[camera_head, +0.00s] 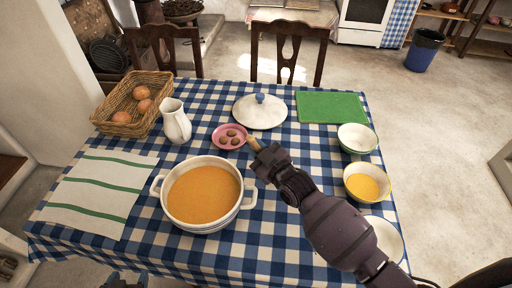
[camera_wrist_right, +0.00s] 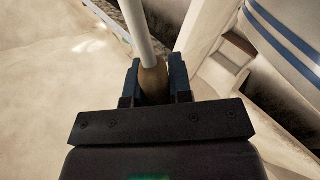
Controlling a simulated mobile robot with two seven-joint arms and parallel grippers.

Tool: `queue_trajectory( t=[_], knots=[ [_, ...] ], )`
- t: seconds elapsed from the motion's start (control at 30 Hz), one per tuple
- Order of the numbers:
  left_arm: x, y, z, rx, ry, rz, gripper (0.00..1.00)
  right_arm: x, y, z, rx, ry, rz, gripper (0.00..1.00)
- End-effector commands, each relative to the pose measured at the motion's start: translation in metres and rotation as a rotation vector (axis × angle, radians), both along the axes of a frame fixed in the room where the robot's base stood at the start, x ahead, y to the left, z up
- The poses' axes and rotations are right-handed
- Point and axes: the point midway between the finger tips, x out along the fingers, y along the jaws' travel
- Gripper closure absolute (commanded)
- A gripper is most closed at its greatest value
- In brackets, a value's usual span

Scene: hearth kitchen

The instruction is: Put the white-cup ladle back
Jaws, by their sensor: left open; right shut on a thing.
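My right gripper (camera_head: 264,158) comes in from the right in the head view and is over the table, just right of the soup pot. It is shut on the ladle's wooden handle (camera_head: 253,144), which sticks out a little to the upper left. In the right wrist view the brown handle (camera_wrist_right: 153,80) sits between the fingers and a pale shaft (camera_wrist_right: 138,35) runs up from it. The ladle's cup is not visible. My left gripper (camera_head: 126,281) shows only in part at the bottom edge, open and empty, in front of the table.
The white pot (camera_head: 202,221) of orange soup stands uncovered; its lid (camera_head: 260,111) lies behind. A pink dish (camera_head: 229,136), a white jug (camera_head: 175,121) and an egg basket (camera_head: 134,103) stand nearby. Bowls line the right side. A green board (camera_head: 331,107) lies empty at the back right.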

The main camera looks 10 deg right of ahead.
Motion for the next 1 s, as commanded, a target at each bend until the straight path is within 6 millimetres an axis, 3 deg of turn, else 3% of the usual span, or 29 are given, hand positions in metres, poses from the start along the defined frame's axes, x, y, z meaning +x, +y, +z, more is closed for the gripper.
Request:
queue_trajectory(
  t=[0.03, 0.07, 0.23, 0.63, 1.0],
  knots=[
    [0.000, 0.000, -0.001, 0.000, 0.000, 0.000, 0.35, 0.000, 0.000, -0.002, 0.000, 0.000, 0.000, 1.00],
    [0.000, 0.000, -0.001, 0.000, 0.000, 0.000, 0.35, 0.000, 0.000, -0.003, -0.001, 0.001, 0.001, 0.79],
    [0.002, 0.000, 0.000, 0.000, -0.004, -0.002, 0.35, 0.000, 0.000, -0.002, 0.000, 0.001, 0.000, 0.55],
    [0.005, -0.001, 0.004, 0.000, -0.012, -0.004, 0.35, -0.005, -0.003, 0.001, -0.001, 0.000, 0.000, 0.55],
    [0.005, -0.001, 0.007, 0.000, -0.012, -0.002, 0.35, -0.063, -0.036, 0.000, -0.003, 0.003, -0.001, 0.55]
  ],
)
